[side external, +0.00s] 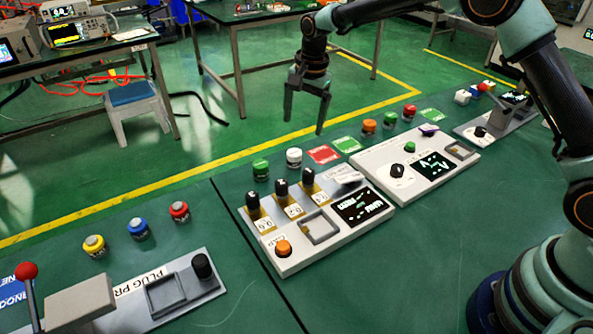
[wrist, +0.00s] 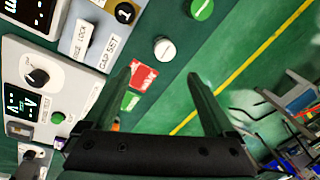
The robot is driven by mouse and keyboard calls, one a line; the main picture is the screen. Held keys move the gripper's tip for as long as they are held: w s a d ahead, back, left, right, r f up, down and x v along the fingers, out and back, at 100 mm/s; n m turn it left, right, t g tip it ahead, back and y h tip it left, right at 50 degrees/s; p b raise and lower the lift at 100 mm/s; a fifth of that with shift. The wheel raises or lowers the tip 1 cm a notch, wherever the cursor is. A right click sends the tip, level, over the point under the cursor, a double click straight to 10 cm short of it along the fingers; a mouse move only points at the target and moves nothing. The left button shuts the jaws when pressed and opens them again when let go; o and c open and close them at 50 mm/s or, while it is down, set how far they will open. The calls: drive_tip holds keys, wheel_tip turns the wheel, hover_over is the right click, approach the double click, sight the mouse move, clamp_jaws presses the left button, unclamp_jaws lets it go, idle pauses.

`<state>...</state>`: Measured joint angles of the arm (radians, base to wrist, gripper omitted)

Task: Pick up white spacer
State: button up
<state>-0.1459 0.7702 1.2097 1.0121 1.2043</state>
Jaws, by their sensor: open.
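The white spacer (side external: 293,157) is a short upright cylinder on the green table behind the middle panel, between a green spacer and a red card. It also shows in the wrist view (wrist: 165,48) from above, as a white disc just beyond the fingertips. My gripper (side external: 304,127) is open and empty, raised above the table. In the side view its fingers point down and appear above the white spacer. In the wrist view the gripper (wrist: 158,74) has its two dark fingers spread wide, with nothing between the tips.
A green spacer (side external: 260,169) stands left of the white one, and a red card (side external: 323,154) lies right of it. The middle panel (side external: 315,226) with knobs is in front. Orange spacer (side external: 369,126) and others stand farther right.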

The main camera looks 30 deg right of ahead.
sight(296, 153)
drive_tip(key=f, duration=0.4)
drive_tip(key=w+f, duration=0.1)
drive_tip(key=f, duration=0.1)
drive_tip(key=shift+a, duration=0.1)
drive_tip(key=shift+w+a+f, duration=0.15)
drive_tip(key=shift+f, duration=0.75)
drive_tip(key=shift+w+a+f, duration=0.15)
drive_tip(key=shift+w+f, duration=0.05)
drive_tip(key=shift+f, duration=0.75)
drive_tip(key=shift+w+a+f, duration=0.15)
drive_tip(key=shift+f, duration=0.75)
clamp_jaws()
